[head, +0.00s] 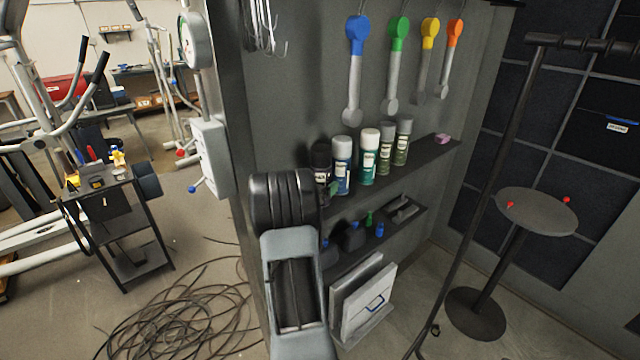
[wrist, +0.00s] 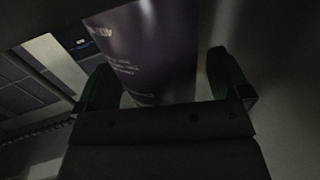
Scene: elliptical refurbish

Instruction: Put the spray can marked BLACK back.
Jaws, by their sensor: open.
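A spray can with a black cap (head: 320,158) stands upright at the left end of the upper shelf (head: 402,167). Its label is partly covered and too small to read. My gripper (head: 331,188) is at this can, mostly hidden behind my own arm. In the wrist view a dark can (wrist: 150,45) with small pale print fills the space between the two green fingers of my gripper (wrist: 161,72). The fingers are apart, with a gap showing beside the can on each side. The can's base on the shelf is hidden.
Right of it on the shelf stand a blue can (head: 341,168), a teal can (head: 369,160) and two olive cans. A pink block (head: 443,139) lies at the shelf's right end. Coloured-handled tools hang above. A round stand (head: 537,212) is at right; cables (head: 180,315) lie on the floor.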

